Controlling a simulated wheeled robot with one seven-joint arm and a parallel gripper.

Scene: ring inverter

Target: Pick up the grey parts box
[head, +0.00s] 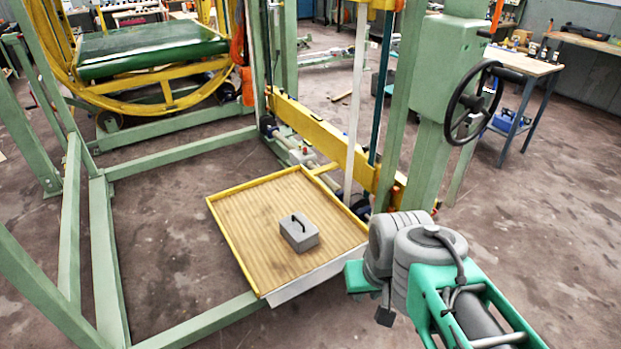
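The grey parts box (299,233) is a small grey block with a dark handle on top. It stands on a wooden tray platform (243,238) with yellow rims, right of the platform's middle. My arm comes in from the lower right, with its grey joints right of the platform and apart from the box. My gripper cannot be made out in the head view. Nothing covers the box.
Green frame beams surround the platform on the left and front. A green post with a black handwheel (474,103) stands at the right. A yellow beam (318,137) runs behind the platform. A workbench (522,62) is at the back right. The floor at the right is clear.

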